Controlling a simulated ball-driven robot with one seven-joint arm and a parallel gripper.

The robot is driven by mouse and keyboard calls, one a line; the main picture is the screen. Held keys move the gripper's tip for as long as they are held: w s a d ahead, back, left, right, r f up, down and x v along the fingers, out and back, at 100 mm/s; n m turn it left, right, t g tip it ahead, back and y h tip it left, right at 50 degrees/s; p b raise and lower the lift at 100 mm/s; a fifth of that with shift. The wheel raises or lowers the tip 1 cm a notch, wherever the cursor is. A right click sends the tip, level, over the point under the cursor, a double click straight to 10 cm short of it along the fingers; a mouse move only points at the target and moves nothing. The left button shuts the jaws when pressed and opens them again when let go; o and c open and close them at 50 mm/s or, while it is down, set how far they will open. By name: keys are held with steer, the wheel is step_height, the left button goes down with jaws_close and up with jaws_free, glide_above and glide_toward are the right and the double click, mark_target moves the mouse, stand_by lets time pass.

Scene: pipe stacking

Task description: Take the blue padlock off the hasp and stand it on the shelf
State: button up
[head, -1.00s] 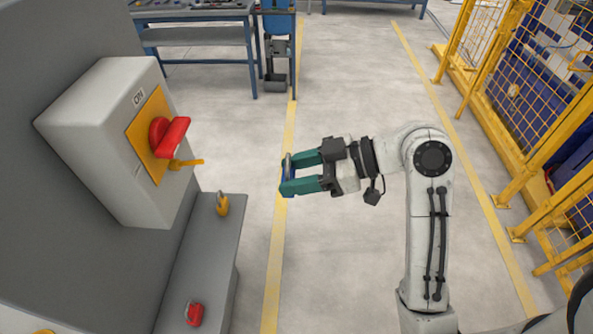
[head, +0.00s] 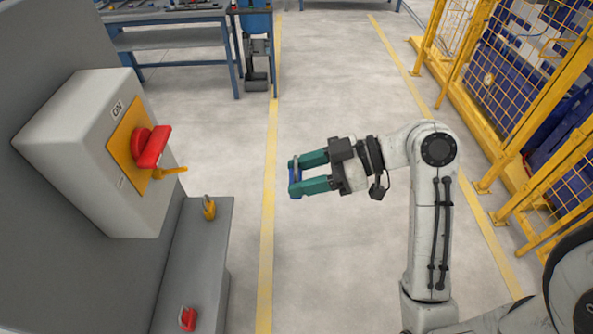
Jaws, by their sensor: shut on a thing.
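My gripper (head: 296,175) is shut on the blue padlock (head: 295,187), whose grey shackle shows between the teal fingers. The fingers hide part of the padlock. It is in the air over the floor, to the right of the grey shelf (head: 192,262) and apart from it. The yellow hasp (head: 170,172) sticks out under the red switch handle (head: 153,148) on the grey switch box and carries no padlock that I can see.
A yellow padlock (head: 208,210) stands on the shelf's far end and a red padlock (head: 187,318) is nearer. Between them the shelf is bare. A yellow mesh fence (head: 500,80) stands at the right and a blue workbench (head: 170,42) at the back. The floor between is clear.

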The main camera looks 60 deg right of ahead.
steer(key=shift+s+d+p, duration=0.3)
steer(key=shift+s+d, duration=0.2)
steer(key=shift+s, duration=0.2)
steer(key=shift+s+d+p, duration=0.25)
steer(key=shift+s+d, duration=0.2)
steer(key=shift+s, duration=0.2)
